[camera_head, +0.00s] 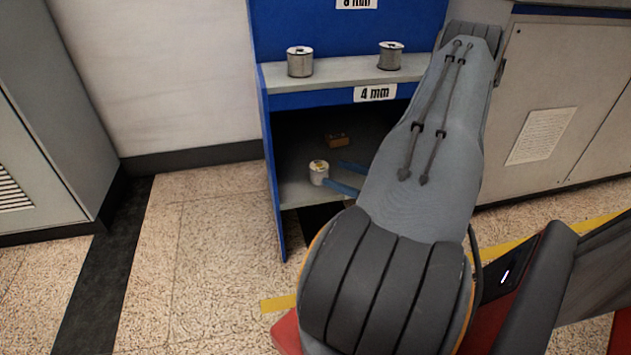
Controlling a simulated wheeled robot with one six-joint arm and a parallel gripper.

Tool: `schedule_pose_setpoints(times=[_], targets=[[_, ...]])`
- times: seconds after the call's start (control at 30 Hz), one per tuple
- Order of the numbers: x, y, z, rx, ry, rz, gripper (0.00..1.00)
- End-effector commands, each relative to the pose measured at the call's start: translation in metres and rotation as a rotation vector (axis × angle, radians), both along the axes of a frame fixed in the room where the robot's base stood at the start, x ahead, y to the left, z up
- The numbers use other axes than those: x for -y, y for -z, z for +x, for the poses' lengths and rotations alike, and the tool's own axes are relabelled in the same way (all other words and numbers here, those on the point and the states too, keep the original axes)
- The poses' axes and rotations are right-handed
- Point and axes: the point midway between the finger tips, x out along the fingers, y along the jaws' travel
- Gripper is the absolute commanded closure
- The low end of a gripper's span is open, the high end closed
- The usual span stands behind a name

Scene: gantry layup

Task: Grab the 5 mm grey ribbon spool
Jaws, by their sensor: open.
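A small pale grey spool (319,174) with a yellowish top stands upright on the dark lower shelf, near its left front. No 5 mm label shows in the view. My gripper (333,173) reaches into the lower shelf from the right. Its two blue fingers are apart, with nothing seen between them. The spool is just left of the fingertips; the nearer fingertip overlaps its lower right edge, and I cannot tell if they touch. My arm hides the gripper's body and the shelf's right part.
Two grey metal spools, left (300,62) and right (390,56), stand on the upper shelf above a "4 mm" label (375,93). A small brown box (337,140) lies deeper in the lower shelf. The blue side panel (270,170) bounds it at left. Floor left of the rack is clear.

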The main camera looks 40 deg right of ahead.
Motion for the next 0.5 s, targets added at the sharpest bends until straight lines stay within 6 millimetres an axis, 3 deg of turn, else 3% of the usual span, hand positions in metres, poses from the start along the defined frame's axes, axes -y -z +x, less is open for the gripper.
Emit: schedule_pose_setpoints(times=[0.5], targets=[[-0.009, 0.003, 0.039, 0.006, 0.007, 0.010, 0.30]])
